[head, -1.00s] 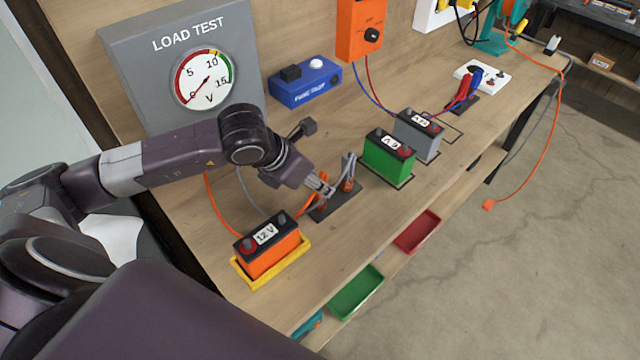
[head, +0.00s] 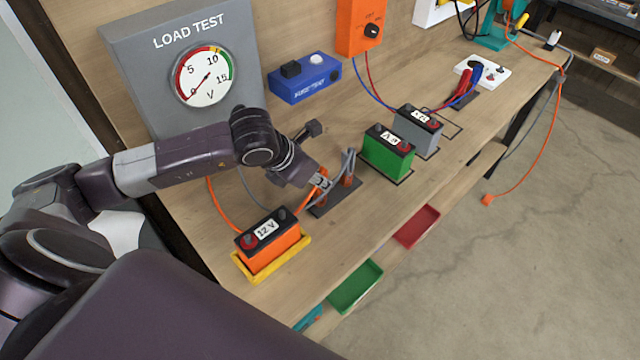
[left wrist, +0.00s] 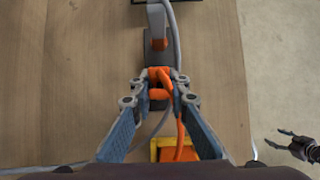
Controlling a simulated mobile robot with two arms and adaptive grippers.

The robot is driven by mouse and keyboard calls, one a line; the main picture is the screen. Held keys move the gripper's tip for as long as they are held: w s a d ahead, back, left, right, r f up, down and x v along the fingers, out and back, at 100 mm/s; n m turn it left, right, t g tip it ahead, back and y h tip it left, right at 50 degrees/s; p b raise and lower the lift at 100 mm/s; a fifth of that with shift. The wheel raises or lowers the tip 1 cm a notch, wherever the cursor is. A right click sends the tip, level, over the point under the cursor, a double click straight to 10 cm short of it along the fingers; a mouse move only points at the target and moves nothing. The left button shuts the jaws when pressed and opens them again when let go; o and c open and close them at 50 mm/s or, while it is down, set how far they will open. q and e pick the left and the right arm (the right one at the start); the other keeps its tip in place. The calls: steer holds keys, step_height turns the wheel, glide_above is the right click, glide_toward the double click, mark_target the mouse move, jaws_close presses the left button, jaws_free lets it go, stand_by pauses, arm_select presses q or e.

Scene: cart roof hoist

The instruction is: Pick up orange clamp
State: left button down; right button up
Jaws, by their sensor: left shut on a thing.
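The orange clamp (left wrist: 160,84), with its orange cable, is between the fingers of my left gripper (left wrist: 159,92) in the left wrist view. The gripper is shut on it; in the head view the gripper (head: 322,182) hides most of the clamp at the dark pad (head: 345,197) on the bench. I cannot tell whether the clamp is clear of its stand. A grey clamp (head: 348,160) stands just to the right of the gripper on an orange post, and it also shows ahead in the left wrist view (left wrist: 156,18). My right gripper (left wrist: 300,148) shows small at the right edge, over the floor.
An orange 12 V battery (head: 268,243) sits in a yellow tray (head: 303,244) at the front left. Green (head: 386,158) and grey (head: 417,138) batteries stand to the right. The load test gauge box (head: 130,75) is behind my left arm. Red and green bins hang below the front edge.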

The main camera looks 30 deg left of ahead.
arm_select(q)
steer(key=shift+r, duration=0.1)
steer(key=shift+w+r, duration=0.1)
steer(key=shift+r, duration=0.35)
step_height(320, 180, up, 19)
steer(key=b, duration=0.3)
steer(key=shift+f, duration=0.15)
stand_by(0.4)
